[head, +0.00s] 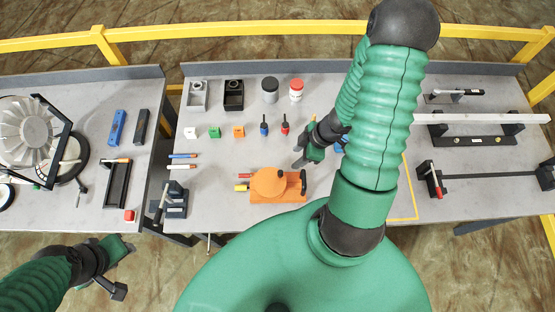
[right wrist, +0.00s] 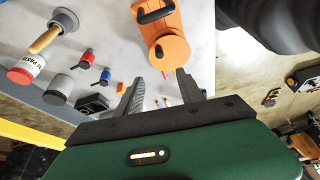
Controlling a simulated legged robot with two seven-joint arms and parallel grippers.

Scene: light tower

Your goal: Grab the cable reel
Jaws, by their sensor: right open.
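The orange cable reel (head: 268,183) lies on the middle table near its front edge. Its red and yellow plug ends point left in the head view. In the right wrist view the reel (right wrist: 172,42) is beyond the fingertips, with a black handle. My right gripper (head: 308,157) is open and empty, above the table, behind and to the right of the reel in the head view. Its two spread fingers also show in the right wrist view (right wrist: 160,88), apart from the reel. My left gripper (head: 122,268) is open and empty, off the table's front edge at lower left.
A dark clamp-like device (head: 170,200) stands left of the reel. Small coloured blocks (head: 214,132), red and blue screwdriver-like items (head: 284,125) and cans (head: 296,90) stand behind. A fan wheel (head: 28,135) is on the left table. Yellow rails (head: 200,30) run behind.

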